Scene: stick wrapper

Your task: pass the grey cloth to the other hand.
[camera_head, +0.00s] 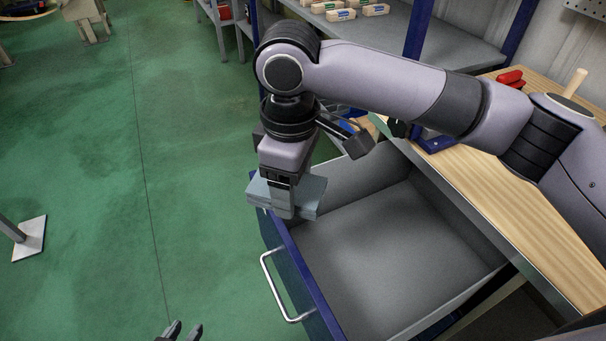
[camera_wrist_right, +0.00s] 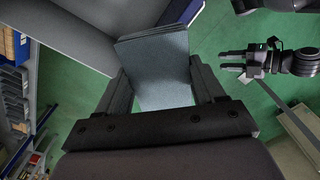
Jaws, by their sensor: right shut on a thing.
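The grey cloth (camera_head: 310,193) is a folded, flat blue-grey stack. My right gripper (camera_head: 282,205) is shut on it and holds it above the outer edge of an open drawer. In the right wrist view the cloth (camera_wrist_right: 157,62) sits between the two fingers. My left gripper (camera_head: 184,332) shows only its fingertips at the bottom edge of the head view, apart from the cloth. It also shows in the right wrist view (camera_wrist_right: 232,61), with its fingers apart and nothing between them.
The open grey drawer (camera_head: 400,245) with a blue front and metal handle (camera_head: 280,290) looks empty. A wooden worktop (camera_head: 500,190) lies to its right, with a red object (camera_head: 510,77) on it.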

